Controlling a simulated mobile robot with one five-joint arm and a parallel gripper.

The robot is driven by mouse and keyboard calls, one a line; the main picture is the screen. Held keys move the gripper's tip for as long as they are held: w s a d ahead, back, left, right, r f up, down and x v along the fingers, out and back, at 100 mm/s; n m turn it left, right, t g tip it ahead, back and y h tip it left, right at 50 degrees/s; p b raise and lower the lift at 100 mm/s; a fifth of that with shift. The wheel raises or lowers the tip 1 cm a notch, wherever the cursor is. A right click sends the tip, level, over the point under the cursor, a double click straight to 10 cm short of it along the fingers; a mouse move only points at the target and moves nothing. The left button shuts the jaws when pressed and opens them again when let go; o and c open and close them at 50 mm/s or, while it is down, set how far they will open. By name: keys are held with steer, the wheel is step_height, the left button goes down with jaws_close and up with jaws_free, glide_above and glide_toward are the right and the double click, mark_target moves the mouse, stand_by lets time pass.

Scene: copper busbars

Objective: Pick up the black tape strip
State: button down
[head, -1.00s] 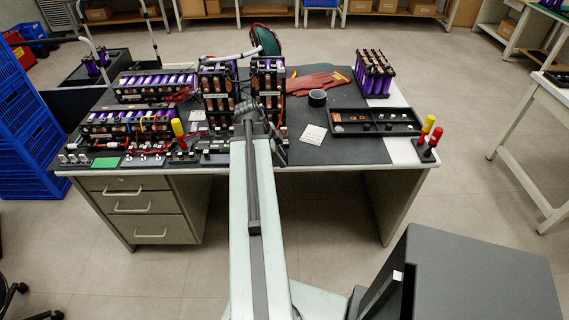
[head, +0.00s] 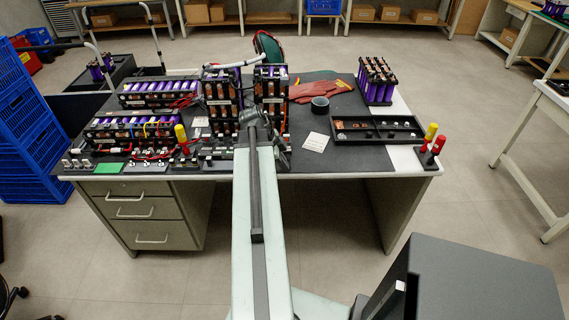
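A short black roll (head: 320,104), which looks like tape, stands on the dark desk mat right of the middle, in front of the red gloves. I cannot make out a separate black tape strip against the dark mat. My arm reaches forward over the desk's front edge. My gripper (head: 258,122) is at its far end, in front of the upright battery modules and left of the roll. Its fingers are too small and dark to tell open from shut.
The desk (head: 408,158) carries battery modules (head: 215,100) at left and centre, red gloves (head: 312,87), a white card (head: 315,142), a black parts tray (head: 378,141), a purple cell pack (head: 376,80) and red and yellow-handled tools (head: 432,140). Blue crates (head: 28,130) stand at left.

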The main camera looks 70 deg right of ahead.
step_height(320, 180, up, 9)
steer(key=p, duration=0.8)
